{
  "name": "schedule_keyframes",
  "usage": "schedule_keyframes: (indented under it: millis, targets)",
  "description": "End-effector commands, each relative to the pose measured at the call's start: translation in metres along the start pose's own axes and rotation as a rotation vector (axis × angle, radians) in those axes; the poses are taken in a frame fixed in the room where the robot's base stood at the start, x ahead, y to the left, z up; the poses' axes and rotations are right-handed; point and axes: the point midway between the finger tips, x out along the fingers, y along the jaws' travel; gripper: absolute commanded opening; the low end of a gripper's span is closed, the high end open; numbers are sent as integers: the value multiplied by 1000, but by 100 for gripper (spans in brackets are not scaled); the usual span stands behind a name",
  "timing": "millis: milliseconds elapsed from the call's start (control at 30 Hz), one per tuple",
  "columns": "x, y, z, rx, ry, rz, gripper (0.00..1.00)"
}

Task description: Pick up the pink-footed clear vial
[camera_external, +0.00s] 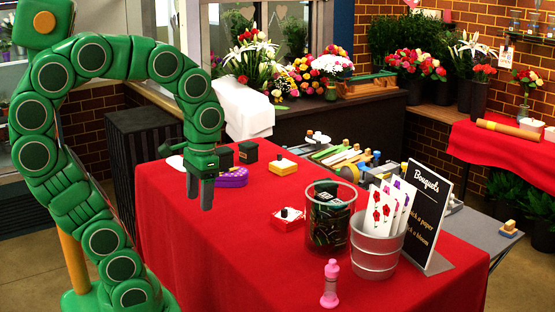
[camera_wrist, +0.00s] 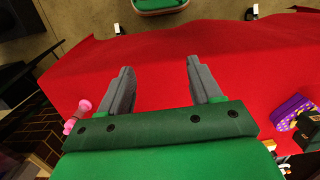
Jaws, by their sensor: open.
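The clear vial with a pink foot and pink top (camera_external: 330,285) stands upright near the front edge of the red-covered table, in front of the metal bucket. In the wrist view, a pink item that looks like this vial (camera_wrist: 77,115) is at the left, outside the jaws and partly hidden by my gripper body. My gripper (camera_external: 200,190) points down over the left part of the table, well away from the vial. Its grey fingers (camera_wrist: 160,68) are apart, with only red cloth seen between them.
The metal bucket (camera_external: 376,252) with flower cards, a clear glass container (camera_external: 342,195) with dark contents and a "Bouquets" sign (camera_external: 432,205) stand close behind the vial. A red-and-white box (camera_external: 288,219) and a purple spotted box (camera_external: 232,178) are also on the table (camera_external: 230,260). Its front-left part is clear.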

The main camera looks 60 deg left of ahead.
Motion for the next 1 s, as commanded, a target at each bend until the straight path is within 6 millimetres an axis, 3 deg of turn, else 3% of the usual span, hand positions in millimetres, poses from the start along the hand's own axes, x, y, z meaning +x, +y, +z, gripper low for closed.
schedule_keyframes:
  millis: [267, 467, 600, 800, 1000]
  targets:
    - [-12, 42, -55, -55, 54, -23, 64]
    - [-18, 94, -98, -100, 109, -35, 64]
    - [-20, 140, -123, -125, 151, -34, 64]
    - [-18, 202, -143, -148, 199, -20, 64]
    - [-16, 241, -151, -156, 227, -9, 64]
